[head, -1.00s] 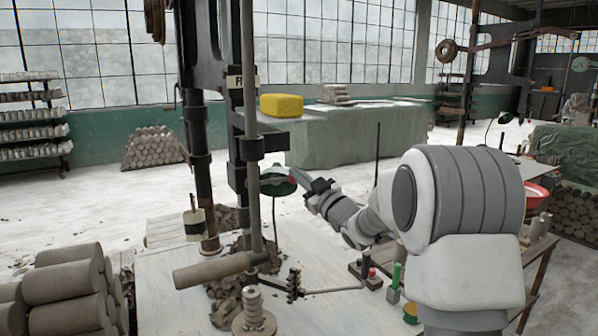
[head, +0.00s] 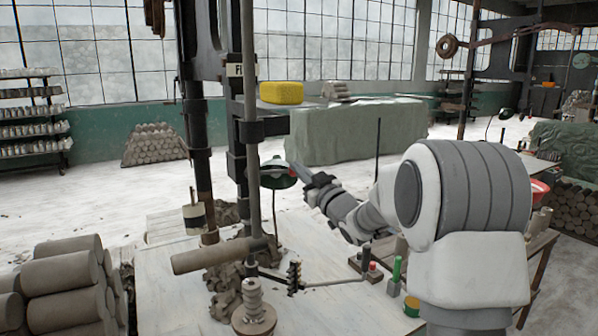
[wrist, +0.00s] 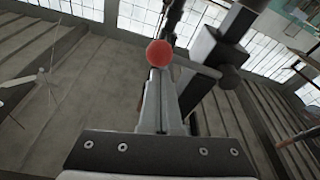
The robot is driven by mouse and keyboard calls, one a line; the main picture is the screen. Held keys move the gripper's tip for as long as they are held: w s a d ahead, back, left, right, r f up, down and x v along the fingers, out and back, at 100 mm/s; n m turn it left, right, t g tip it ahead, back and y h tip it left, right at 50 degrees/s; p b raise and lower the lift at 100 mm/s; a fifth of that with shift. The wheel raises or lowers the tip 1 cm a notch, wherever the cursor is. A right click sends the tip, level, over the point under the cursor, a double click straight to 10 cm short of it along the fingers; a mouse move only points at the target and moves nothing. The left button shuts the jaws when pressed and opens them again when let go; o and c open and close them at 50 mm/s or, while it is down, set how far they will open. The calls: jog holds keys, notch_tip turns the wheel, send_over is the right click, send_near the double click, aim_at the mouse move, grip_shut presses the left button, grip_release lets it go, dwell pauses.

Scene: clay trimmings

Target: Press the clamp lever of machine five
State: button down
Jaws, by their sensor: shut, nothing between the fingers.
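My gripper (head: 296,170) is shut and empty beside the column, in front of a dark green round shade. In the wrist view the shut fingers (wrist: 160,85) point at a red ball knob (wrist: 159,53) just past their tips. A grey rod (wrist: 200,68) runs from the knob towards the black column; it looks like the clamp lever. I cannot tell whether the fingertips touch the knob. In the head view the lever is hard to make out near my fingers.
A yellow block (head: 282,92) is beside the column. A thin upright rod (head: 378,150) rises near my arm. Clay rolls (head: 65,280) are stacked at left.

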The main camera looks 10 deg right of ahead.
jog(key=s+a+f+m+h+b, duration=0.2)
jog(key=a+f+m+h+b, duration=0.3)
jog(key=m+b, duration=1.2)
jog(key=shift+s+a+f+m+g+h+b, duration=0.35)
jog(key=shift+a+f+m, duration=1.35)
jog(key=shift+f, duration=1.35)
jog(key=shift+a, duration=0.1)
